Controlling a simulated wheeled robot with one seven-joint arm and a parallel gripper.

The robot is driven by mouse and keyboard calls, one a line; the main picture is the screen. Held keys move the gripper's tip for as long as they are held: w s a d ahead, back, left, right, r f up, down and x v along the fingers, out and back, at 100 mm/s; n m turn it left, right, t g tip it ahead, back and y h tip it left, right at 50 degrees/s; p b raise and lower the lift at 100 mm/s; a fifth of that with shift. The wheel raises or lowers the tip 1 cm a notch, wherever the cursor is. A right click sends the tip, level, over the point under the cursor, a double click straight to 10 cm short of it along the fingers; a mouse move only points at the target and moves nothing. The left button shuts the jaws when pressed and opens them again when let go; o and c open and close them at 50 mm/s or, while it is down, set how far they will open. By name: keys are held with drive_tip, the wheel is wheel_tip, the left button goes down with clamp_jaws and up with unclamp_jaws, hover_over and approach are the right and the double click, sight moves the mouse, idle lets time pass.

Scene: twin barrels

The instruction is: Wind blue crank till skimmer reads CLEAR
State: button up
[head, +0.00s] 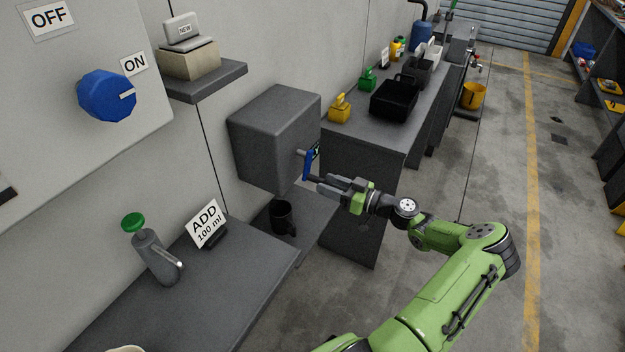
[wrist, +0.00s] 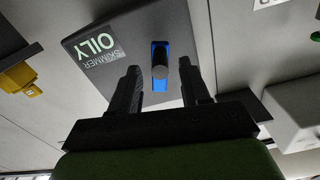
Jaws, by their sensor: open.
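The skimmer is a dark grey box (head: 268,135) on the wall, and it also shows in the wrist view (wrist: 85,85). Its label (wrist: 100,48), upside down in the wrist view, reads OILY. The blue crank (head: 307,165) is on the side of the box facing my gripper, its arm about upright in the head view. My gripper (head: 322,184) is open in front of the crank's lower end. Its fingers (wrist: 160,72) appear either side of the knob; I cannot tell whether they touch it.
A dark cup (head: 283,217) stands below the box. A near counter (head: 215,290) holds a grey bottle (head: 155,258) and an ADD 100 ml sign (head: 207,223). A far bench (head: 365,145) carries a yellow can (head: 340,110) and black bin (head: 394,98).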

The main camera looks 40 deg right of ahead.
sight(308, 176)
drive_tip(key=x, duration=0.5)
drive_tip(key=shift+w+a, duration=0.1)
drive_tip(key=shift+w, duration=0.15)
clamp_jaws()
